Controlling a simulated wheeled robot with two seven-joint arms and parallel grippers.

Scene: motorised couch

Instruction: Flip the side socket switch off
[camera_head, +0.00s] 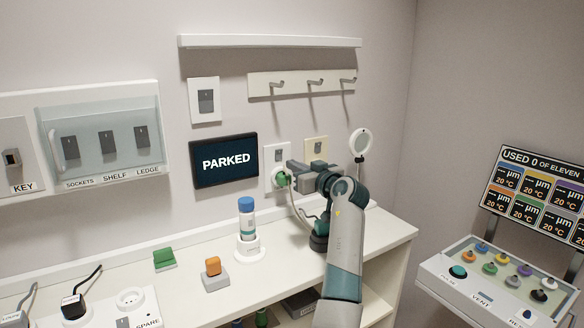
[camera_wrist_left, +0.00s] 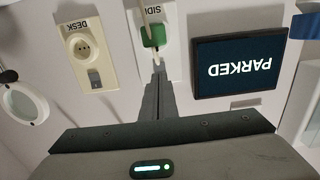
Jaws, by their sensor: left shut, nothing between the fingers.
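The side socket (camera_wrist_left: 173,18) is a white wall plate with a green plug (camera_wrist_left: 152,37) and a pale cord in it. In the head view the side socket (camera_head: 268,153) is right of the dark screen, its grey switch (camera_head: 279,154) showing above the green plug (camera_head: 281,180). My left gripper (camera_head: 290,165) is at this plate, fingers shut and empty. In the left wrist view, which is upside down, the left fingertips (camera_wrist_left: 158,66) overlap the plate by the plug and hide the switch. I cannot tell whether they touch it. My right gripper is not in view.
A cream desk socket (camera_wrist_left: 84,48) is beside the side socket. The PARKED screen (camera_head: 224,161) is on its other side. Hooks (camera_head: 315,82) hang above.

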